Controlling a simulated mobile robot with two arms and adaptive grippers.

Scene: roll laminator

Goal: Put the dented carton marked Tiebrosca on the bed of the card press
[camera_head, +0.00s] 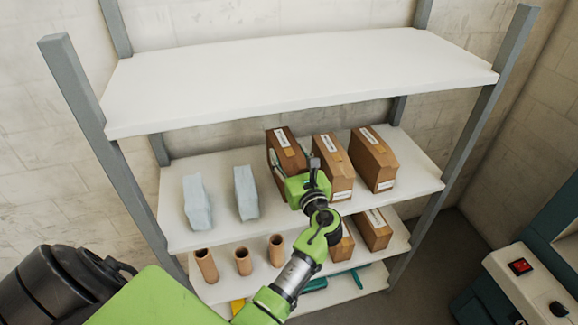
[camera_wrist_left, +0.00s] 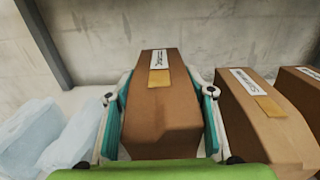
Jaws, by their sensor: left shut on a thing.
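My left gripper (camera_head: 296,168) reaches to the middle shelf. It is shut on the leftmost brown carton (camera_head: 284,143), with one finger on each side of it. In the left wrist view this carton (camera_wrist_left: 160,100) stands between the teal finger pads. It has a white printed label and a tan patch on top. The print is too small to read surely, and I cannot make out a dent. Its lower part is hidden by the gripper. No bed of the card press can be made out. My right gripper is not in view.
Two more cartons (camera_head: 333,166) (camera_head: 373,158) stand close to the right on the shelf (camera_head: 225,229). Pale blue packs (camera_head: 197,203) stand left. The upper shelf (camera_head: 290,72) is empty and overhangs. Grey posts flank the rack. A machine with a red switch (camera_head: 520,266) is at far right.

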